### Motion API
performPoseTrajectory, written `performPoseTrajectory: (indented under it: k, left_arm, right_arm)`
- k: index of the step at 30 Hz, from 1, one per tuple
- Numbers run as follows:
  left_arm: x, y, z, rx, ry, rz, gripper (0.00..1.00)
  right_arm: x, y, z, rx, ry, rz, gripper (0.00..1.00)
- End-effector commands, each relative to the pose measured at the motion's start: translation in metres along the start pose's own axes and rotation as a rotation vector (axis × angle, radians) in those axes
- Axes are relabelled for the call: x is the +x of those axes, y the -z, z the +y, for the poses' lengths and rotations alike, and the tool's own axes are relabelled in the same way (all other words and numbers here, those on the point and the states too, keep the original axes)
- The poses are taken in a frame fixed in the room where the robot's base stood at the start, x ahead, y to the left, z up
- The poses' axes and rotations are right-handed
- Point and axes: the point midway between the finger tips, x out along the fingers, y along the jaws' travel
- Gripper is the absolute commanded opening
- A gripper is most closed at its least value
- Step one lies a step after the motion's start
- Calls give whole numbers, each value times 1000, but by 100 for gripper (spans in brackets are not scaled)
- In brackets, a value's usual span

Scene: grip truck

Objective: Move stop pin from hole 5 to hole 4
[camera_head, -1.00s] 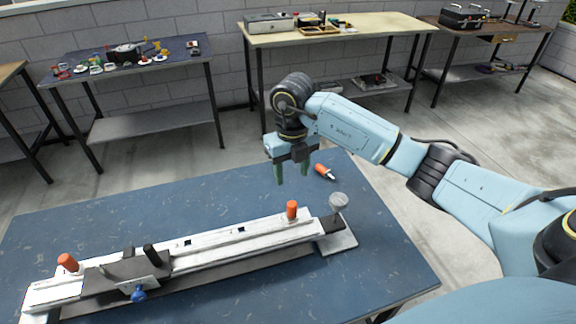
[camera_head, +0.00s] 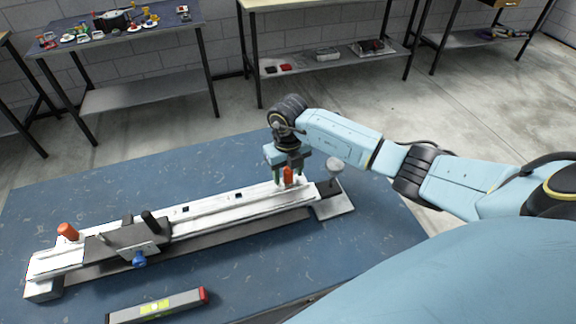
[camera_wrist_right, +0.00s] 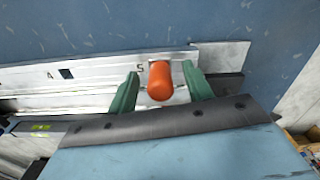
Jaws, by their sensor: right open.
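The orange stop pin (camera_head: 288,175) stands in the rail (camera_head: 208,212) near its right end. In the right wrist view the pin (camera_wrist_right: 161,80) is beside the mark "5". My right gripper (camera_head: 288,178) is lowered over it. Its green fingers (camera_wrist_right: 160,90) are open, one on each side of the pin, with a gap on both sides. My left gripper is out of view.
A sliding block with a black knob (camera_head: 150,221) and blue knob (camera_head: 140,259) sits on the rail's left part. Another orange-headed pin (camera_head: 67,231) is at the left end. A spirit level (camera_head: 160,306) lies in front.

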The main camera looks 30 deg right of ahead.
Motion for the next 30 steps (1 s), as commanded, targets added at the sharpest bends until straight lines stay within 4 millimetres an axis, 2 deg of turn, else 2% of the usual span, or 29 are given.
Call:
performPoseTrajectory:
  k: [6, 17, 18, 22, 30]
  left_arm:
    - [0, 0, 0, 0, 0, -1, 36]
    - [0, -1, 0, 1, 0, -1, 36]
    - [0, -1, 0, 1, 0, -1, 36]
    - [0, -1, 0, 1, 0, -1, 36]
    - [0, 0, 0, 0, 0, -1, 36]
  right_arm:
    - [0, 0, 0, 0, 0, 0, 49]
    - [0, 0, 0, 1, -1, 0, 2]
    - [0, 0, 0, 1, 0, 0, 19]
    - [0, 0, 0, 1, -1, 0, 3]
    - [0, 0, 0, 1, 0, 0, 3]
